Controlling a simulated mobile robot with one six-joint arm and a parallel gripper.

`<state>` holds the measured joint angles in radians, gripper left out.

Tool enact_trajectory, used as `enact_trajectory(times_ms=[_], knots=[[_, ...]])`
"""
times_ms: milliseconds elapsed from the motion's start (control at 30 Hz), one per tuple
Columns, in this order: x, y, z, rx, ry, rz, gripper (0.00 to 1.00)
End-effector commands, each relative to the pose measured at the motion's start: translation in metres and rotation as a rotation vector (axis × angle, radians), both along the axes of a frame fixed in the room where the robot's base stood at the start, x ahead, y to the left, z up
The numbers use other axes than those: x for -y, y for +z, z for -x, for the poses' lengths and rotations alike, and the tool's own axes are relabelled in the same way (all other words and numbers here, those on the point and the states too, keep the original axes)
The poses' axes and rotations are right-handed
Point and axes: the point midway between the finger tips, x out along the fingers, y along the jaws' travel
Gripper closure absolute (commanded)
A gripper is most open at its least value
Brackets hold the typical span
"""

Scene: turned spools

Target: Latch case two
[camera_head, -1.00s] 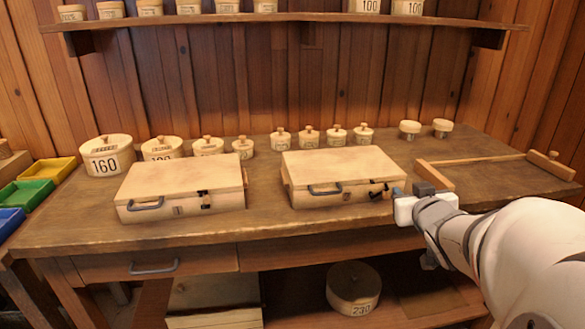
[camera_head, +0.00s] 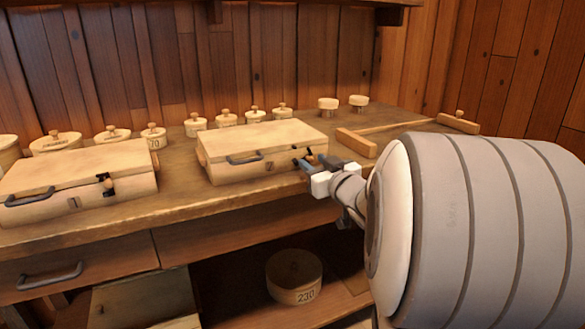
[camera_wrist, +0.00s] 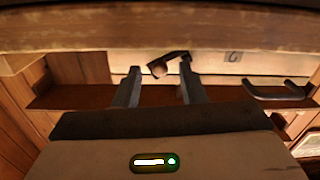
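Case two (camera_head: 225,168) is the pale wooden case on the right of the bench, with its lid down, a dark handle (camera_head: 244,160) and a small 2 on its front. Its dark latch (camera_head: 303,160) is at the right of the front and looks slanted; whether it is fastened I cannot tell. In the wrist view, which looks upside down, the latch (camera_wrist: 175,56) and a round wooden knob show at the fingertips. My gripper (camera_wrist: 159,76) is open, its fingers on either side of the knob; contact is unclear. The gripper (camera_head: 314,168) also shows at the case's right front.
Another latched case (camera_head: 80,180) stands on the left. Several lidded round boxes (camera_head: 226,119) line the back of the bench. A wooden bar frame (camera_head: 400,130) lies at the right. A box marked 230 (camera_head: 294,280) sits on the shelf below.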

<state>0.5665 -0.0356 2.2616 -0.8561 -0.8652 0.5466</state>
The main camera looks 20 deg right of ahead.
Motion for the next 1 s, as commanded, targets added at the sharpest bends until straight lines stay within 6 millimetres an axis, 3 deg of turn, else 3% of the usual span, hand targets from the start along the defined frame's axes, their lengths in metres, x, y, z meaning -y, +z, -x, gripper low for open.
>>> enact_trajectory(times_ms=[367, 833, 900, 933, 1000], knots=[[-0.001, 0.0, -0.009, 0.0, 0.0, 0.0, 0.63], [0.0, 0.0, -0.008, -0.001, -0.001, 0.0, 1.0], [0.0, 0.0, -0.008, -0.001, -0.001, 0.0, 1.0], [-0.018, 0.0, -0.008, -0.001, 0.005, -0.001, 1.0], [-0.006, -0.001, -0.008, -0.002, -0.003, 0.001, 1.0]])
